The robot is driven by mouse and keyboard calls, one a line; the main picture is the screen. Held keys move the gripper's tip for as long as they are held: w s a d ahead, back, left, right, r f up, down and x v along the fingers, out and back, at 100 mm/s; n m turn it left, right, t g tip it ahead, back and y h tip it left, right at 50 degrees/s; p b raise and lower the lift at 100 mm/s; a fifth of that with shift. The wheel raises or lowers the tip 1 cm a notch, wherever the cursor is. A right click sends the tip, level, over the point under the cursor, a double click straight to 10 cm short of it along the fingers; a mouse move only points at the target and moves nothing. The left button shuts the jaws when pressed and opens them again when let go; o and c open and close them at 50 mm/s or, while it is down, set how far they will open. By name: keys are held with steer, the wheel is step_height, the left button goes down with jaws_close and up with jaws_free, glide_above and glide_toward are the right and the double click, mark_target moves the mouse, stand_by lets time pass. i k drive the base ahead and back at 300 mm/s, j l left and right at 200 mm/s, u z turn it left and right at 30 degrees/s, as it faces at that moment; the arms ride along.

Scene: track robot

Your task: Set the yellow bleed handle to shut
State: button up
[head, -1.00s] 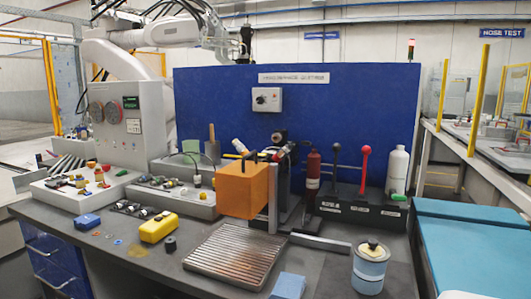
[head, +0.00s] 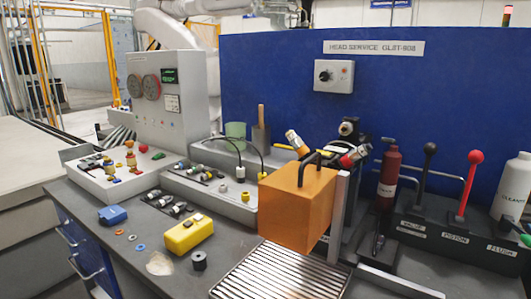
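A short yellow bar (head: 284,147) sticks out to the left, roughly level, just behind the top of the orange block (head: 297,205). It looks like a handle on the dark fixture (head: 349,128), but its mount is hidden and I see no shut mark. I cannot tell which is the bleed handle. My gripper is not in view; a white arm stands behind the bench and seems separate from me.
A metal post stands right of the orange block, with a ribbed tray (head: 275,272) in front. A red bottle (head: 388,178) and black and red levers (head: 462,185) stand to the right.

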mark_target(284, 147)
steer(key=i+z, duration=0.2)
steer(key=j+z, duration=0.15)
steer(key=j, duration=0.95)
steer(key=j+z, duration=0.2)
steer(key=j, duration=0.9)
steer(key=j+z, duration=0.15)
steer(key=j, duration=0.95)
steer(key=i, duration=0.95)
